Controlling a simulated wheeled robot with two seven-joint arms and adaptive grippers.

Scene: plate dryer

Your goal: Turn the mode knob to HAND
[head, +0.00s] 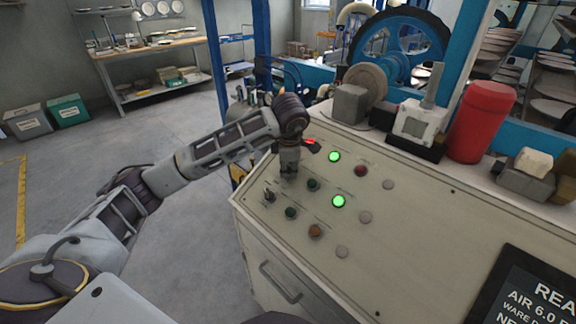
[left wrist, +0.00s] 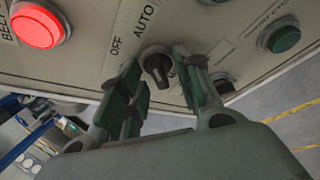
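The mode knob (left wrist: 157,68) is a small black rotary knob on the cream panel (head: 400,235). In the left wrist view, the labels OFF and AUTO stand beside it. No HAND label can be read, and I cannot tell which label the knob points at. My left gripper (left wrist: 160,88) has its two green-padded fingers on either side of the knob, with gaps visible between pads and knob. In the head view my left gripper (head: 289,172) points down at the panel's left part and hides the knob. My right gripper is not in view.
A lit red button (left wrist: 37,28) marked BELT and a green button (left wrist: 284,39) flank the knob. Lit green buttons (head: 334,156) and several unlit ones are close to my gripper. A red cylinder (head: 481,121) and a dark display (head: 525,290) sit farther right.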

